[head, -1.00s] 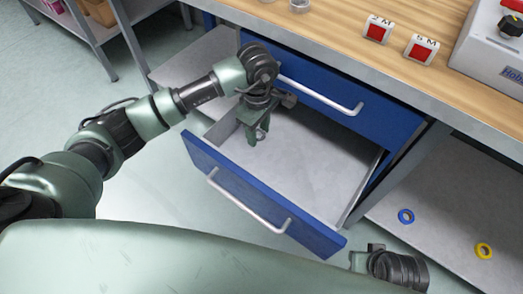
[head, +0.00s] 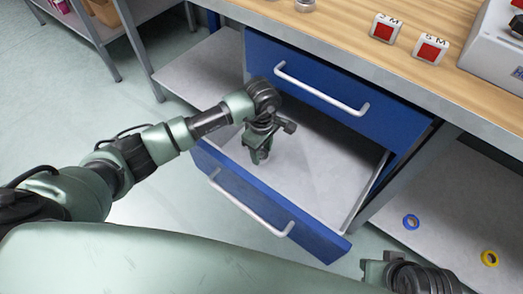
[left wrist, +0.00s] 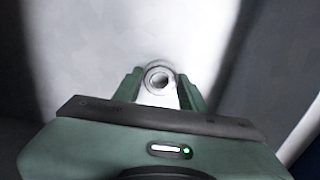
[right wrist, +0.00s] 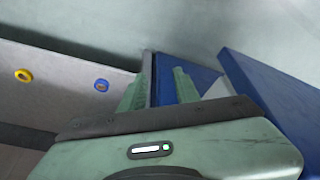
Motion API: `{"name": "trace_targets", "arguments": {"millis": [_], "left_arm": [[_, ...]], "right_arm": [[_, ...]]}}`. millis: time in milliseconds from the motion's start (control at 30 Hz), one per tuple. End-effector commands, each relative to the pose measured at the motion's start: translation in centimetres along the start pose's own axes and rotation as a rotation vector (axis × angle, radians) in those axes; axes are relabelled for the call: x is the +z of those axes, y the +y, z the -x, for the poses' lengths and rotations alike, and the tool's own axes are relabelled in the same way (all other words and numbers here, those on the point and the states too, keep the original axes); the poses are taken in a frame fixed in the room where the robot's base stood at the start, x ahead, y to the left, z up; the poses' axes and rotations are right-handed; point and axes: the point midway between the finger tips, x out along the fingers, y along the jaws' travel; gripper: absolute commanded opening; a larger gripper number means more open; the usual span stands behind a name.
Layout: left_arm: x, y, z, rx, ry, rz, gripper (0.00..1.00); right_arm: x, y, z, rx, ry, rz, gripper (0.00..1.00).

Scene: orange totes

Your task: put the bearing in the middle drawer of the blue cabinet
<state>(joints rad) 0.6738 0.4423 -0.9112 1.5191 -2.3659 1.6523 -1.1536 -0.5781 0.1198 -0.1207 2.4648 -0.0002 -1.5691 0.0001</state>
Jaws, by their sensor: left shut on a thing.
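The blue cabinet (head: 345,88) has a closed top drawer. Below it, a drawer is pulled open, with a blue front (head: 262,200) and a grey, empty-looking floor. My left gripper (head: 257,158) points down inside this open drawer, near its left side. In the left wrist view, it is shut on the bearing (left wrist: 159,78), a small silver ring between the fingertips. I cannot tell whether the bearing touches the drawer floor. The bearing is hidden in the head view. My right gripper (right wrist: 160,92) has its fingers apart and empty, low at the right of the open drawer.
A wooden worktop (head: 345,12) above holds two red-buttoned boxes (head: 430,50) and a grey machine. A grey lower shelf (head: 445,200) at right carries a blue ring (head: 411,222) and a yellow ring (head: 489,258). The rest of the open drawer is free.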

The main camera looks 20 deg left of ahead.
Motion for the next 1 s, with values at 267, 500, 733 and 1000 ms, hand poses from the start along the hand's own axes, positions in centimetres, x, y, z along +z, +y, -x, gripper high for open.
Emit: {"name": "trace_targets", "arguments": {"millis": [267, 500, 733, 1000], "left_arm": [[0.0, 0.0, -0.2, 0.000, 0.000, 0.000, 0.63], [0.0, 0.0, 0.1, 0.000, 0.000, 0.000, 0.63], [-0.1, 0.1, 3.5, 0.005, 0.003, -0.002, 0.63], [-0.1, 0.1, 9.2, 0.003, 0.002, -0.001, 0.63]], "right_arm": [[0.1, 0.0, -0.1, 0.000, 0.000, 0.000, 0.32], [0.0, 0.0, 0.2, 0.000, 0.001, 0.000, 0.32], [-0.1, -0.1, -2.2, -0.002, -0.014, 0.001, 0.32], [0.4, -0.3, -5.7, -0.006, -0.031, 0.003, 0.32]]}}
